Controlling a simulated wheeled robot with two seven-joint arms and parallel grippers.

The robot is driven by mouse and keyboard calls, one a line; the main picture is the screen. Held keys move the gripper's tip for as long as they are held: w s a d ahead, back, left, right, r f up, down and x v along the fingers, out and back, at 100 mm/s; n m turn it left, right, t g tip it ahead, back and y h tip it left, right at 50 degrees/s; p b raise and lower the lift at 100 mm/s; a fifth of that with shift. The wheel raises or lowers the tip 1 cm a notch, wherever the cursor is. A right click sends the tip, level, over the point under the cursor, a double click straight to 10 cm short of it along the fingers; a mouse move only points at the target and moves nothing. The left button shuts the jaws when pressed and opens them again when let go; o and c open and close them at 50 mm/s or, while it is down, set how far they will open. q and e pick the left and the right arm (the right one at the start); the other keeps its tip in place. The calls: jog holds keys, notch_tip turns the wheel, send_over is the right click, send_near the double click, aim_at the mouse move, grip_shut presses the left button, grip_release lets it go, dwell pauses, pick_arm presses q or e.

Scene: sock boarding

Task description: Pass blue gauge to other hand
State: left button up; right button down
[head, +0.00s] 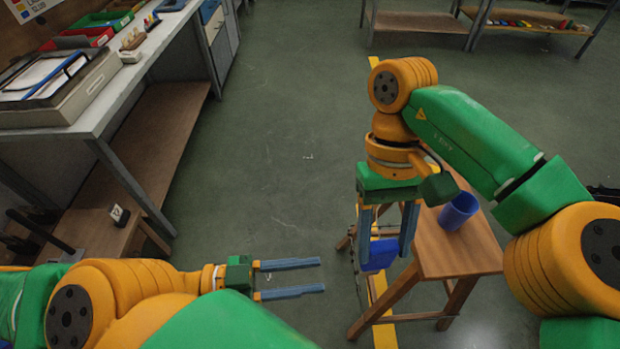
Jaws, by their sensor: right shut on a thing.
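The blue gauge (379,256) is a small dark blue block in the head view, right of centre. My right gripper (384,250) points down and is shut on it, with the gauge between its fingertips. It hangs in the air beside the wooden stool's left edge. My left gripper (291,279) is open and empty at lower centre. Its two fingers point right, towards the gauge, with a clear gap between them and it.
A wooden stool (450,246) stands beside the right gripper, with a blue cup (459,211) on it. A workbench (150,62) with trays runs along the left. A low shelf (530,30) with coloured items is at the back right. The floor (270,150) between is clear.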

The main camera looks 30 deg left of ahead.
aim_at(379, 268)
pick_arm(q)
jog(key=x, duration=1.2)
jog(key=shift+d+r, duration=0.1)
jog(key=shift+r, duration=0.2)
grip_shut()
jog(key=shift+s+r, duration=0.1)
jog(key=shift+r, duration=0.05)
pick_arm(e)
jog(key=shift+w, duration=0.1)
dwell(0.5)
